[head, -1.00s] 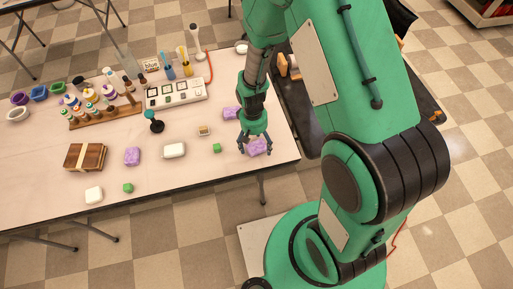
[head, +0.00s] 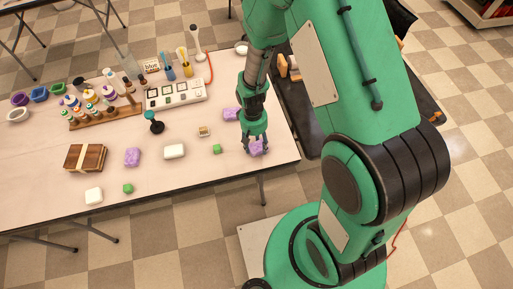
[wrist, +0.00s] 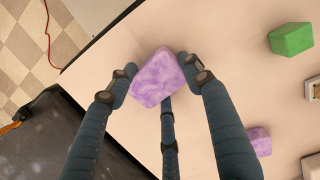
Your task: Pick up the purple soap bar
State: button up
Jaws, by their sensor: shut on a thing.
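A purple marbled soap bar (head: 256,148) is at the right end of the table, between the fingers of my gripper (head: 255,147). In the wrist view the bar (wrist: 164,79) sits at the fingertips, with my gripper (wrist: 160,85) shut on it, a finger at its left, one at its right and one below. I cannot tell whether the bar touches the table. Another purple soap bar (head: 231,113) lies behind my gripper and shows at the lower right of the wrist view (wrist: 258,141). A third purple soap bar (head: 132,157) lies farther left on the table.
A green cube (head: 217,149) lies left of my gripper. White soap bars (head: 174,151), another green cube (head: 128,188) and a wooden block stack (head: 86,157) lie farther left. Bottles and a white panel (head: 176,93) stand behind. The table's edge (wrist: 95,42) is close to the held bar.

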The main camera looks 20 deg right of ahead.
aim_at(257, 147)
jog(key=shift+r, duration=0.1)
jog(key=shift+r, duration=0.55)
notch_tip(257, 147, up, 2)
jog(key=shift+r+p, duration=0.1)
jog(key=shift+p, duration=0.5)
jog(key=s+d+r+p, duration=0.1)
jog(key=s+d+p, duration=0.1)
jog(key=s, duration=1.4)
jog(key=shift+d+r, duration=0.15)
jog(key=shift+r, duration=0.1)
jog(key=shift+w, duration=0.2)
